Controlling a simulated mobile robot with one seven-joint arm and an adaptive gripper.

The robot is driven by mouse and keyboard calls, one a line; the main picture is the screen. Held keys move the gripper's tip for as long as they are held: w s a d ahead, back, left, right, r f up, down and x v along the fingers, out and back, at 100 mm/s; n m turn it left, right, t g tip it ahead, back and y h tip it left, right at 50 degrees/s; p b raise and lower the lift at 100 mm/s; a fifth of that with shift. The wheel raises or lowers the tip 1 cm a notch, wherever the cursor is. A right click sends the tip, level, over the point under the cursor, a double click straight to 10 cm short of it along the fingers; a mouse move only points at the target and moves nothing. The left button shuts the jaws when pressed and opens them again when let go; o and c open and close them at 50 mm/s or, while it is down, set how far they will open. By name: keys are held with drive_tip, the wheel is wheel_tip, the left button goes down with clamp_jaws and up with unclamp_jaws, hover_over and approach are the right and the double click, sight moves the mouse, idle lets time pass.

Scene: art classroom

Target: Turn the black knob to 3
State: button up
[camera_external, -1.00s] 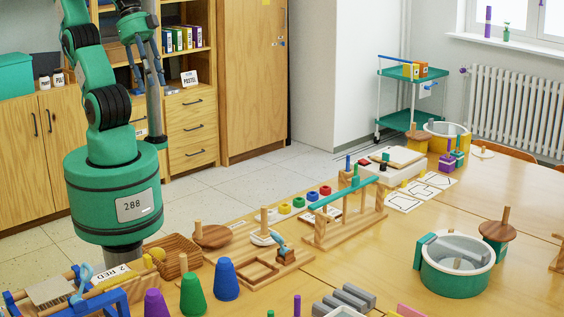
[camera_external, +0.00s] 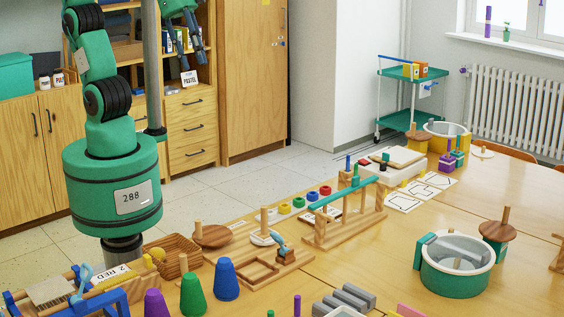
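My gripper (camera_external: 191,55) hangs high at the upper left, in front of the shelf cabinet and well away from the tables. Its blue-grey fingers point down and stand apart, with nothing seen between them. I cannot make out a black knob or a number 3 for certain. A row of small round pieces lies on a strip on the table: a yellow one (camera_external: 285,208), a green one (camera_external: 299,202), a blue one (camera_external: 312,196) and a red one (camera_external: 325,190). A white box (camera_external: 400,171) behind them has small red and dark details, too small to tell.
A wooden stand with a teal bar (camera_external: 343,197) rises beside the row. Blue (camera_external: 226,281), green (camera_external: 194,294) and purple cones stand at the front. A teal round tub (camera_external: 456,281) is at the right. Bare tabletop (camera_external: 380,250) lies between.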

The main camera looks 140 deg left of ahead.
drive_tip(key=w+a+r+n+g+p, duration=0.15)
drive_tip(key=w+a+n+p, duration=0.25)
drive_tip(key=w+a, duration=1.1)
drive_tip(key=w+a+f+n+g+p, duration=0.1)
drive_tip(key=w+a+f+n+p, duration=0.15)
drive_tip(key=a, duration=0.75)
drive_tip(key=w+a+f+n+p, duration=0.15)
drive_tip(key=w+a+f, duration=0.25)
drive_tip(key=a, duration=0.5)
drive_tip(key=n+g+p, duration=0.2)
drive_tip(key=n+p, duration=0.3)
drive_tip(key=n, duration=0.2)
hover_over(385, 164)
wheel_tip(385, 164, down, 26)
drive_tip(key=shift+d+r+h, duration=0.1)
drive_tip(key=shift+r+h, duration=0.1)
drive_tip(key=shift+h, duration=0.2)
drive_tip(key=shift+f, duration=0.1)
wheel_tip(385, 164, down, 14)
drive_tip(key=shift+s+r, duration=0.1)
drive_tip(key=shift+r, duration=0.1)
